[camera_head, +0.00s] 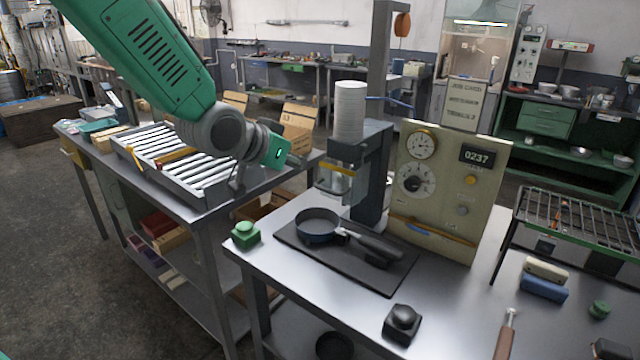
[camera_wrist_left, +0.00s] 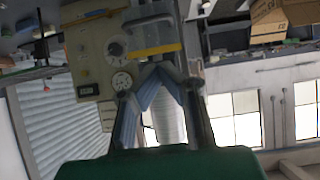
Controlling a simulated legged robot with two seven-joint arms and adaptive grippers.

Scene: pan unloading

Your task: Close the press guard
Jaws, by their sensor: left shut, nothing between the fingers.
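The press (camera_head: 372,165) stands on the metal table, with a pale cylinder (camera_head: 350,108) on top. The press guard (camera_head: 338,184) is a clear panel with a yellow strip, at the front of the press above the pan. In the left wrist view the yellow strip (camera_wrist_left: 152,50) shows just beyond my fingertips. My left gripper (camera_head: 297,160) is to the left of the press, shut and empty, apart from the guard. Its fingers also show in the left wrist view (camera_wrist_left: 160,68), tips together. My right gripper is not in view.
A dark pan (camera_head: 316,226) lies on a black plate (camera_head: 391,277) below the guard. A control panel (camera_head: 456,160) stands right of the press. A green button (camera_head: 245,235) and a black button (camera_head: 402,322) sit on the table. A roller tray (camera_head: 212,190) is left.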

